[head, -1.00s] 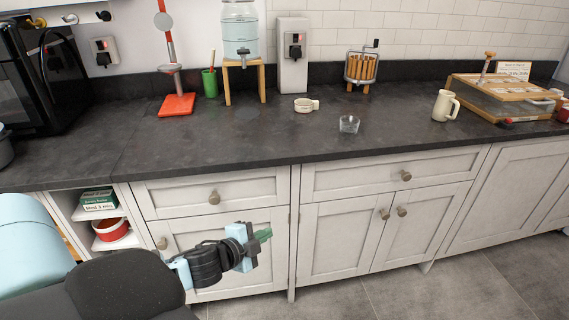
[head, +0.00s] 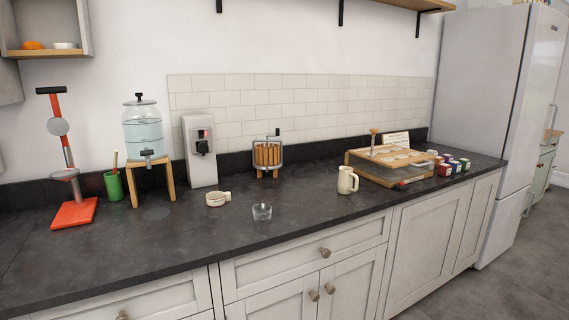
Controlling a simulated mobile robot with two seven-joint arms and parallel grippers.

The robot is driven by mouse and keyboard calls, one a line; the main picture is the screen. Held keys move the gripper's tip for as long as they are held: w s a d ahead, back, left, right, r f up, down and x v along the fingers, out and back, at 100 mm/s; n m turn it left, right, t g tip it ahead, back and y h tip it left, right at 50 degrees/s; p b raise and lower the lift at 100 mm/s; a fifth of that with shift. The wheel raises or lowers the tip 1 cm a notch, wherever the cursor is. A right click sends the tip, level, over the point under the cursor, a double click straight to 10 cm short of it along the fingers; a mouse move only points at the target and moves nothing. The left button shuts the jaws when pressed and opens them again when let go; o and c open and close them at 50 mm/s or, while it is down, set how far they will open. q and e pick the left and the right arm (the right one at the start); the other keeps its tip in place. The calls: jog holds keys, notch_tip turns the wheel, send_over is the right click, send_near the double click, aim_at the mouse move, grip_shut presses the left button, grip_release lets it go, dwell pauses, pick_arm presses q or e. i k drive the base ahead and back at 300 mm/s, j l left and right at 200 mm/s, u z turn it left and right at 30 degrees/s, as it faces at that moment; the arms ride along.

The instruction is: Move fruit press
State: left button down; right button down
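The fruit press (head: 268,156), a small basket of upright wooden slats in a metal frame with a crank on top, stands upright on the dark countertop (head: 330,205) near the tiled back wall. It stands right of a grey wall socket box and apart from the things around it. Neither of my grippers shows in the head view.
A white handled cup (head: 217,199), a small glass bowl (head: 262,212) and a cream mug (head: 347,180) stand in front. A water dispenser (head: 143,130) and a red-based stand (head: 74,213) are at left. A wooden case (head: 385,165) and several jars are at right.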

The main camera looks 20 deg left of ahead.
aim_at(261, 162)
jog(key=i+l, duration=1.15)
jog(key=l, duration=0.15)
jog(key=u, duration=2.25)
